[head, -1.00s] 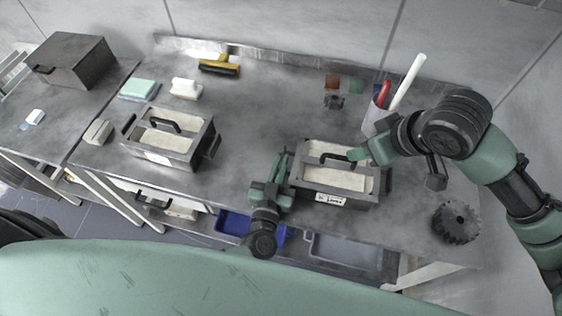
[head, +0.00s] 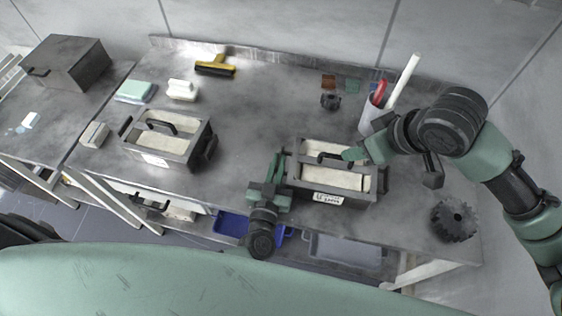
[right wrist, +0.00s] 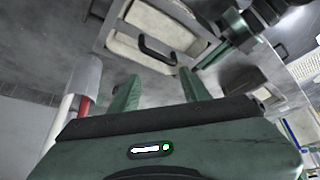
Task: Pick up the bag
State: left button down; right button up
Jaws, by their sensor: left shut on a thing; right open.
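I see no bag in either view. A grey open-topped box (head: 338,197) with cream pads inside, a black handle (head: 332,156) and a front label stands at the right of the bench. It also shows in the right wrist view (right wrist: 112,26). My left gripper (head: 281,168) is at the box's left end, shut on what looks like its side handle; the fingers partly hide the grip. It also shows in the right wrist view (right wrist: 203,62). My right gripper (head: 350,154) is open and empty near the box's far right side; its two fingers (right wrist: 158,88) frame no object.
A similar box (head: 150,159) stands to the left. A yellow-black squeegee (head: 215,66), white brush (head: 182,89), green block (head: 135,91), grey cup (head: 370,116) and dark gear (head: 453,220) lie around. The middle of the bench is clear.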

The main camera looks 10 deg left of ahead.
aim_at(337, 156)
jog(key=o, duration=1)
jog(key=shift+c, duration=0.2)
jog(key=w+a+m+g+h, duration=0.1)
jog(key=m, duration=0.1)
jog(key=w+a+m+g+h, duration=0.1)
jog(key=m, duration=0.1)
jog(key=w+a+m+g, duration=0.1)
jog(key=m, duration=0.1)
jog(key=shift+w+f+h, duration=0.3)
jog(key=shift+w+h, duration=0.05)
jog(key=shift+h, duration=0.05)
jog(key=f+m, duration=0.1)
jog(key=f, duration=0.1)
jog(key=f+h, duration=0.1)
jog(key=f, duration=0.1)
jog(key=a+f+m+g, duration=0.1)
jog(key=shift+w+f+m, duration=0.3)
jog(key=shift+f, duration=0.1)
jog(key=shift+s+f, duration=0.15)
jog(key=shift+f, duration=2.5)
